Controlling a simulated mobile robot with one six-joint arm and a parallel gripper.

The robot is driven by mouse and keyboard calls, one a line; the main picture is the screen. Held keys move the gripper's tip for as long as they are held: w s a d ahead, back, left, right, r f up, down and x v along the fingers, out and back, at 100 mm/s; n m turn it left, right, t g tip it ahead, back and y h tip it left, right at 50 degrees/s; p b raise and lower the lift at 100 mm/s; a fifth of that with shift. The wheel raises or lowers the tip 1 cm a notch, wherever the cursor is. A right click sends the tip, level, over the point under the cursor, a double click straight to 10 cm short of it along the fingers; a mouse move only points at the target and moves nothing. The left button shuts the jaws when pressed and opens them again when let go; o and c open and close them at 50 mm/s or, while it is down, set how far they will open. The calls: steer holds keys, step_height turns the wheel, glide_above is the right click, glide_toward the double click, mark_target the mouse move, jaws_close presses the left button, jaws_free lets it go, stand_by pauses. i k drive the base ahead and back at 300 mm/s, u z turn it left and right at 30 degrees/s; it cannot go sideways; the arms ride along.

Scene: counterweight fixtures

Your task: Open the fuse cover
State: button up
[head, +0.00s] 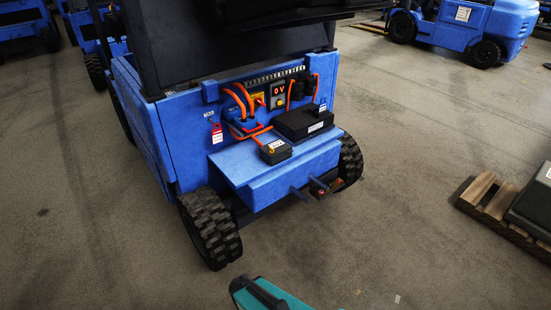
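The rear of a blue forklift-like truck (190,125) stands ahead with electrical parts on it. A small black box with a pale label (277,151) sits on the blue rear step, with an orange cable running to it. A larger flat black box (303,122) lies behind it to the right and looks closed. Either may be the fuse cover; I cannot tell which, as the labels are too small to read.
A display (279,90) reads 0 V beside several orange cables (240,98). A red and white tag (217,134) hangs at left. The black tyres (211,227) flank the step. A wooden pallet (490,198) is at right. The floor in front is mostly clear.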

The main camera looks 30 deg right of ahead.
mark_target(282, 150)
steer(key=u, duration=0.7)
steer(key=k, duration=0.7)
steer(key=z, duration=0.55)
steer(key=i, duration=1)
steer(key=u, duration=0.15)
